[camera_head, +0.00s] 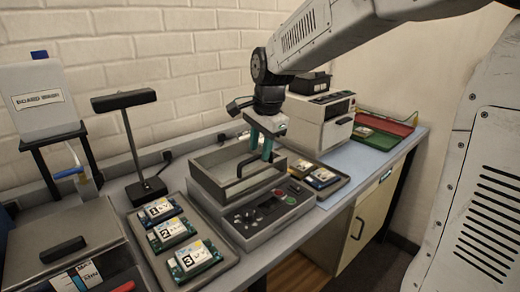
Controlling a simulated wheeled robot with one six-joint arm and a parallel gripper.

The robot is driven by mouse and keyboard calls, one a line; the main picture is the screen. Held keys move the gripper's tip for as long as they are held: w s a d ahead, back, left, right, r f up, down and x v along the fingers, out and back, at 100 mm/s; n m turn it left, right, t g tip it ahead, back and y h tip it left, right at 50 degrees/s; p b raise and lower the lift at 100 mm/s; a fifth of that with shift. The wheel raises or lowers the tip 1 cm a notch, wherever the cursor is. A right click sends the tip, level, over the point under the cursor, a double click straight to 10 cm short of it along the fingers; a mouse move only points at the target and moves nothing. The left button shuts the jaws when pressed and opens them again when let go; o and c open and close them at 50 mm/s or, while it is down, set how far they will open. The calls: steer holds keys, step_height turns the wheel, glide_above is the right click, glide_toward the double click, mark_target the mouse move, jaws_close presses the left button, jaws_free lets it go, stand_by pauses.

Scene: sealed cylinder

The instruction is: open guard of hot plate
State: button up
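The hot plate (262,223) stands on the bench in the middle of the view, with a dark control panel, a knob and red and green buttons on its front. Its guard (213,163) is a grey, box-like frame on top and appears lowered over the plate. A black bar handle (240,168) shows at the guard's front. My gripper (262,148) points down over the guard, close to the handle. Its two teal fingers look apart, with a gap between them. Whether they touch the handle I cannot tell. The plate's surface is mostly hidden.
A tray (222,272) with numbered boards stands left of the hot plate, near a black lamp (137,140). A second board tray (337,186) and a white machine (322,118) are to the right. A red tray (385,122) lies farther back.

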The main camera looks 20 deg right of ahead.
steer(key=shift+w+f, duration=0.1)
steer(key=shift+f, duration=0.45)
steer(key=shift+c, duration=0.2)
